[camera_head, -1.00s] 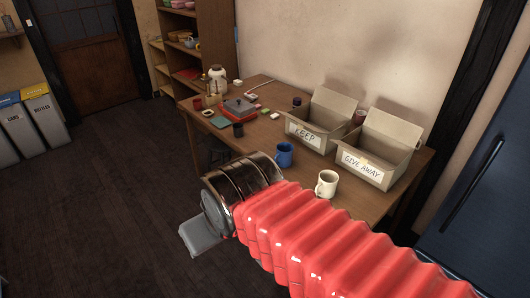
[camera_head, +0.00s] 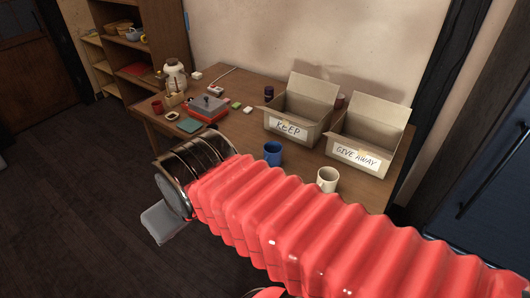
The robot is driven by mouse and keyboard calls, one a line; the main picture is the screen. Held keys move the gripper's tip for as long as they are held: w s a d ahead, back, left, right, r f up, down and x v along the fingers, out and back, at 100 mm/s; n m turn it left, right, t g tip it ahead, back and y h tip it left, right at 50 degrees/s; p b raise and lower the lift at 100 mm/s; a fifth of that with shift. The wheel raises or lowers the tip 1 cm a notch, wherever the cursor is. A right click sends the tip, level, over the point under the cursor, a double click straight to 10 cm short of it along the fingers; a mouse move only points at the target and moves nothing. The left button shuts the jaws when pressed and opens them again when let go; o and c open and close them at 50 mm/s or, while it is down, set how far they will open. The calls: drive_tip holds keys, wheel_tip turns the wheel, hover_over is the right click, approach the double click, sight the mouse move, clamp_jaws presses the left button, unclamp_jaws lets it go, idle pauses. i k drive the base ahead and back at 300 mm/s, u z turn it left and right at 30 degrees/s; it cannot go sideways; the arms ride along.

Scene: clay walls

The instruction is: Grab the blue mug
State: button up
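The blue mug (camera_head: 273,153) stands upright on the wooden table (camera_head: 240,136), near its front edge and in front of the box labelled KEEP. My red ribbed arm reaches across the front of the view, and its metal end lies left of the mug, at the table's front edge. A grey part (camera_head: 163,221) of my gripper shows below that metal end, out over the floor. It is apart from the mug. The fingers are not clear, so I cannot tell whether they are open or shut. My arm hides part of the table's front.
A cream mug (camera_head: 327,180) stands just right of the blue mug. Open cardboard boxes labelled KEEP (camera_head: 289,129) and GIVE AWAY (camera_head: 357,155) stand behind. A red box (camera_head: 207,108), a glass jar (camera_head: 174,76) and small items crowd the table's left. Dark floor (camera_head: 70,190) is clear at left.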

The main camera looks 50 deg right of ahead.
sight(273, 151)
drive_tip(key=z, duration=0.45)
drive_tip(key=i, duration=1.05)
drive_tip(key=z, duration=0.55)
